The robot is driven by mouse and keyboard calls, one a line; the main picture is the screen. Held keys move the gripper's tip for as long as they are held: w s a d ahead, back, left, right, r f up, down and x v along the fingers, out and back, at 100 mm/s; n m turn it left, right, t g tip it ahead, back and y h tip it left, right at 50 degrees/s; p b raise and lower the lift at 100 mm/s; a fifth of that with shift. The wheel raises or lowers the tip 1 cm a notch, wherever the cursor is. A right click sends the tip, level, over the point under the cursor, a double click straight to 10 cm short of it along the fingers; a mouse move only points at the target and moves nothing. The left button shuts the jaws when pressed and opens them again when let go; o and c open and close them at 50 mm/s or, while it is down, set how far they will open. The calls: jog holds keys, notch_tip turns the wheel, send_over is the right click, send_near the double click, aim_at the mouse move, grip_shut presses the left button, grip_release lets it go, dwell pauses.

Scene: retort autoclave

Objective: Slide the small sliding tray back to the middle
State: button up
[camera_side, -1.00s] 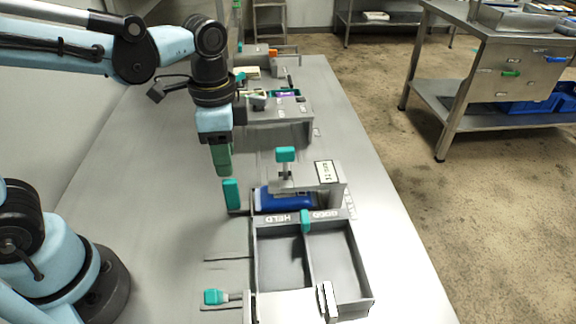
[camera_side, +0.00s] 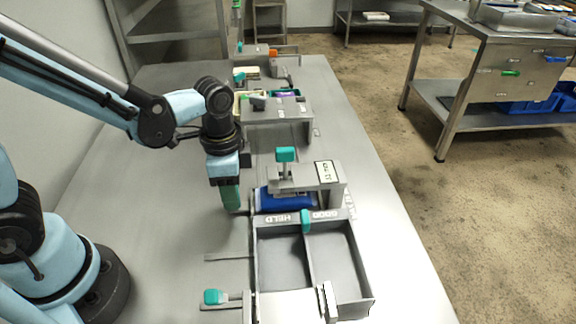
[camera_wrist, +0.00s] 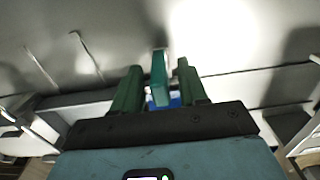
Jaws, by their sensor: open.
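The small sliding tray (camera_side: 278,201) is blue and sits under a grey bracket, behind the two-compartment bin. A teal upright handle (camera_wrist: 158,78) shows in the wrist view, with a bit of the blue tray (camera_wrist: 174,101) beyond it. My gripper (camera_side: 232,207) is down at the tray's left end, where it hides the handle in the side view. In the wrist view, my open green fingers (camera_wrist: 160,88) stand on either side of the handle. I cannot tell whether either finger touches it.
The grey bin (camera_side: 345,253) has compartments marked HELD and GOOD, with a teal tab (camera_side: 305,220) at its divider. A teal-topped post (camera_side: 285,155) rises by the bracket. Another teal handle (camera_side: 214,297) lies front left. The bench left of my gripper is clear.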

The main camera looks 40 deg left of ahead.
jog(key=shift+c, duration=0.4)
grip_shut()
jog(key=w+a, duration=0.8)
jog(key=w, duration=0.1)
jog(key=shift+a, duration=0.4)
jog(key=shift+o, duration=0.4)
grip_release()
jog(key=shift+r, duration=0.1)
notch_tip(320, 180, up, 12)
